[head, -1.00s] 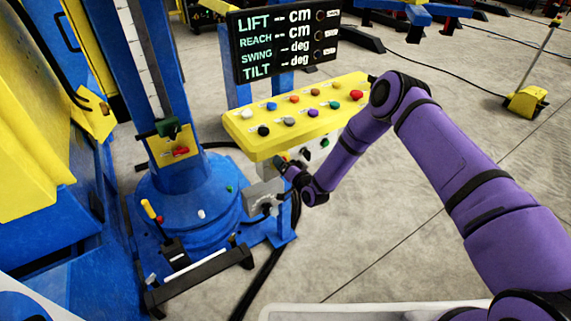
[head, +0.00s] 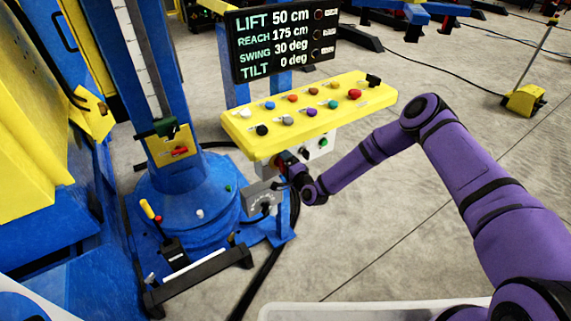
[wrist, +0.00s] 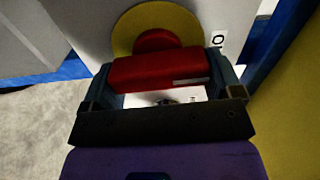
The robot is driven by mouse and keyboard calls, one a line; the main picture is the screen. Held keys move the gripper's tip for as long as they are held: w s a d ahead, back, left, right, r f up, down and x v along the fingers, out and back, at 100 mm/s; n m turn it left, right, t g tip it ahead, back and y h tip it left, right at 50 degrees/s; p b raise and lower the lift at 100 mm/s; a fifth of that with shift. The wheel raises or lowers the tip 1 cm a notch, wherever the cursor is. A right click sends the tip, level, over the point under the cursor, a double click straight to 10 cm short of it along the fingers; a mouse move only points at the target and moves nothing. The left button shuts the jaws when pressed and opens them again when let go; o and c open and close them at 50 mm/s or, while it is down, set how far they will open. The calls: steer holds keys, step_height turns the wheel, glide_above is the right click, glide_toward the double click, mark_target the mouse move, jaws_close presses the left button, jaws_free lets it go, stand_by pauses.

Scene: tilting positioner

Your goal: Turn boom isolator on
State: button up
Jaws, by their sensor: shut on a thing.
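The isolator's red handle (wrist: 160,72) sits on a round yellow plate (wrist: 125,38) on a grey panel in the wrist view. The handle lies level across that picture, with an "O" mark (wrist: 218,38) at its upper right. My gripper (wrist: 166,78) is shut on the handle, one finger at each end. In the head view my gripper (head: 287,163) is at the box under the yellow console and mostly hides the handle. The display (head: 285,43) is lit and reads lift 50 cm, reach 175 cm, swing 30 deg, tilt 0 deg.
The yellow console (head: 310,122) with several coloured knobs overhangs my gripper. A grey control box (head: 264,198) stands just left and below it. The blue positioner column (head: 150,70) is further left. Open floor (head: 430,200) lies to the right.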

steer(key=shift+f+m, duration=0.1)
steer(key=shift+m, duration=0.3)
steer(key=o, duration=0.7)
steer(key=shift+o, duration=0.2)
steer(key=v, duration=1.1)
steer(key=shift+w, duration=0.1)
